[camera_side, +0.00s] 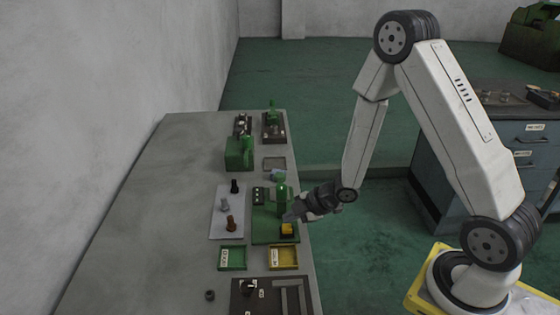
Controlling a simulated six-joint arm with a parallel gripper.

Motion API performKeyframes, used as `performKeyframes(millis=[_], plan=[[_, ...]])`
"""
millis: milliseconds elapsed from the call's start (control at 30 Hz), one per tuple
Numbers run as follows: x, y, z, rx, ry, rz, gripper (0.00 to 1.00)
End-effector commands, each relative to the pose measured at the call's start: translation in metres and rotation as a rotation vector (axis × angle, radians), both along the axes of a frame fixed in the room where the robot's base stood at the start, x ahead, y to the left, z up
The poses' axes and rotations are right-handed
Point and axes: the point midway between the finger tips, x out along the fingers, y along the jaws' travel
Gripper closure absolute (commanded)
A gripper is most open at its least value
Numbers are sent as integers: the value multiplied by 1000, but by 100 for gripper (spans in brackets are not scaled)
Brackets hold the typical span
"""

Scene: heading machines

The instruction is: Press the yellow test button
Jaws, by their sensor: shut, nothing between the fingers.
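The yellow test button (287,229) sits on a green base plate (263,238) near the right edge of the grey bench. It is a small yellow block with a dark top part. My gripper (290,217) is shut and empty. Its tips are just above and beside the button in this view, pointing left and down. I cannot tell whether the tips touch the button. A green upright machine part (281,192) stands just behind the gripper tips on the same plate.
A green tray (232,258) and a yellow tray (283,257) lie in front of the plate. A pale mat (217,232) with several small parts lies to the left. A green machine (239,153) stands farther back. The bench's left side (130,220) is clear.

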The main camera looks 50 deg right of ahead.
Motion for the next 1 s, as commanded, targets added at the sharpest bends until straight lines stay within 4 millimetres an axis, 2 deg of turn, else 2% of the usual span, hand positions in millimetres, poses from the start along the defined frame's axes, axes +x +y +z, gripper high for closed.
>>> performKeyframes(millis=[333, 1000], plan=[[0, 0, -8, 0, 0, 0, 100], [0, 0, -10, 0, 0, 0, 100]])
